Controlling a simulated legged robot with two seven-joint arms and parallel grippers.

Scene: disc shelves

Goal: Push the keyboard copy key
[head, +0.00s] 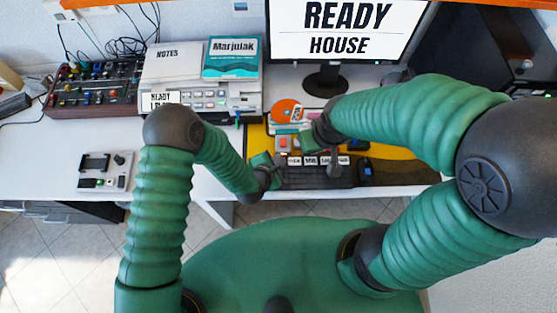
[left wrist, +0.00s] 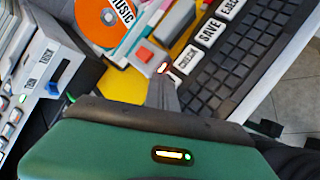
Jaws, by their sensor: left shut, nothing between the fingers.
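The black keyboard (head: 310,178) lies on the desk below the monitor. It also shows in the left wrist view (left wrist: 250,62), with white label keys along one edge. CHECK (left wrist: 187,60) and SAVE (left wrist: 210,33) are readable there. No key reading COPY is legible in either view. My left gripper (head: 272,172) is shut and empty at the keyboard's left end. In the left wrist view its fingertips (left wrist: 163,80) are close to the CHECK key; I cannot tell if they touch. My right gripper (head: 334,158) is over the keyboard's far edge, and its jaws are unclear.
An orange disc (head: 286,110) and a block with a red button (left wrist: 147,55) lie beyond the keyboard. The monitor (head: 345,32) reads READY HOUSE. A black mouse (head: 364,172) is right of the keyboard. A printer-like machine (head: 215,100) and a mixer (head: 95,98) stand left.

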